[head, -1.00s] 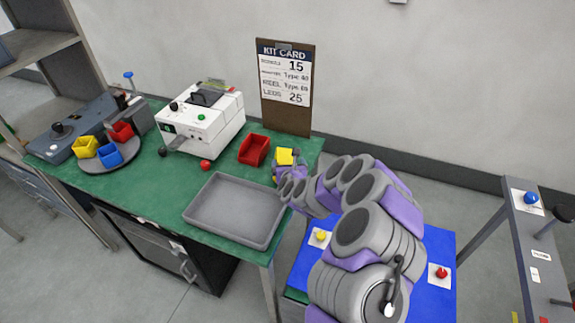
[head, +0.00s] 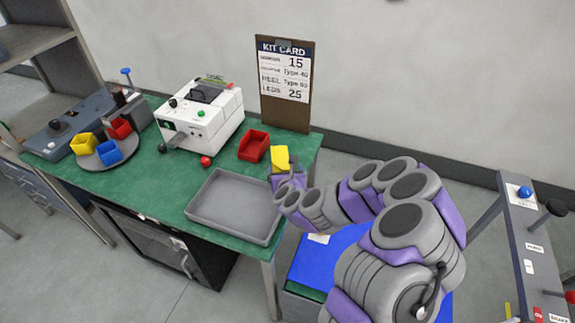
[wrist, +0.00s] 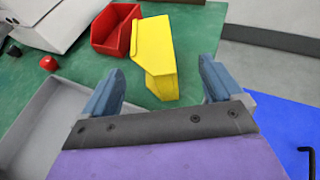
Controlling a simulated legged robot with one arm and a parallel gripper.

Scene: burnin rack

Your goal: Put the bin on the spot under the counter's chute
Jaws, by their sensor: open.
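A yellow bin (head: 280,158) is at the right end of the green counter, beside the red bin (head: 254,146). The wrist view shows the yellow bin (wrist: 152,52) straight ahead between my two blue-grey fingers, with a gap on each side. Whether it rests flat on the counter is hard to tell. My gripper (wrist: 160,86) is open; in the head view it (head: 287,180) is partly hidden by my arm. The white counting machine (head: 203,114) stands left of the red bin, with a grey chute-like part (head: 174,140) at its front. No marked spot is clear under it.
A grey tray (head: 235,208) lies at the front edge near my gripper. A red knob (head: 206,161) is beside the machine. A turntable (head: 104,158) with small bins is at left. A clipboard (head: 285,85) stands behind. A blue surface (head: 325,258) lies lower right.

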